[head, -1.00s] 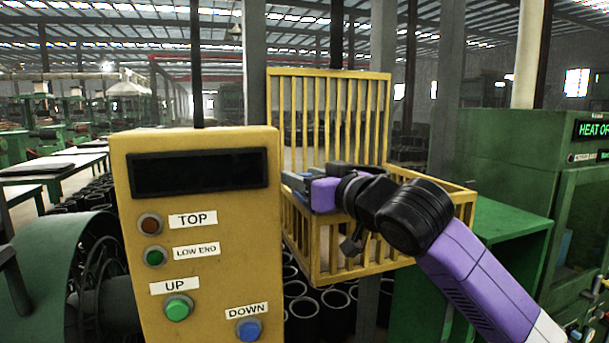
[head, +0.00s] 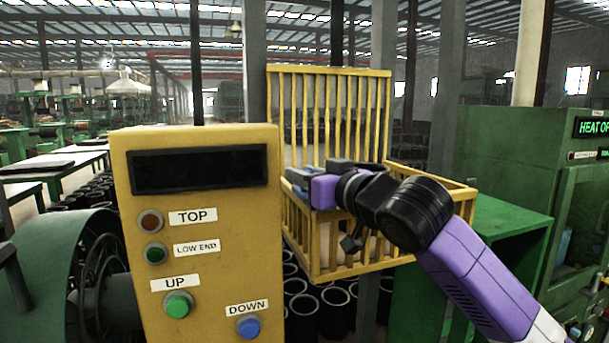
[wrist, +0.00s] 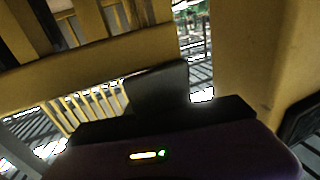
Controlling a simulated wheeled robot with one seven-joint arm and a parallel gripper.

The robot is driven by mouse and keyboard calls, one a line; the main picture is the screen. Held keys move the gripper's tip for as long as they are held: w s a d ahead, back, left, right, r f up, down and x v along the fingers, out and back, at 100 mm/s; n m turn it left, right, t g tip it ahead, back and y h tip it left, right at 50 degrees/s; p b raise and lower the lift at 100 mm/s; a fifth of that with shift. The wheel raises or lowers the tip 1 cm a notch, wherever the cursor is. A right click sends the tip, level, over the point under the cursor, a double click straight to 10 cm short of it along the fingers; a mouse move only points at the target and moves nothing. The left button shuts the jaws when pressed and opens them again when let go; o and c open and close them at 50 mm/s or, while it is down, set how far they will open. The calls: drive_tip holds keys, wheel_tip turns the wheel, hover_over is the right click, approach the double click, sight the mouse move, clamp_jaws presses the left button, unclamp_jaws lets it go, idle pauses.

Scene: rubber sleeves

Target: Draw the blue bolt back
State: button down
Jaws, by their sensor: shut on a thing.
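My gripper (head: 299,178) is at the left end of my purple arm in the head view, at the near left upper corner of the yellow barred cage (head: 316,266). Its dark grey finger (wrist: 160,88) shows in the wrist view, close to yellow rails. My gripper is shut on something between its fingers.
The yellow control box (head: 205,225) with labelled buttons stands close on the left of the gripper. The cage's barred back (head: 383,110) rises behind. A green machine (head: 500,150) stands right. Black sleeves (head: 334,297) stand below the cage.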

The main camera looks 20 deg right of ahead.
idle(0.8)
drive_tip(key=shift+w+d+r+p, duration=0.1)
drive_tip(key=shift+w+p, duration=0.2)
drive_tip(key=shift+w, duration=2.3)
drive_tip(key=c, duration=1.1)
unclamp_jaws()
drive_tip(key=shift+w, duration=0.15)
drive_tip(key=shift+c, duration=0.2)
drive_tip(key=b+v, duration=0.2)
drive_tip(key=v, duration=0.5)
drive_tip(key=shift+s, duration=0.4)
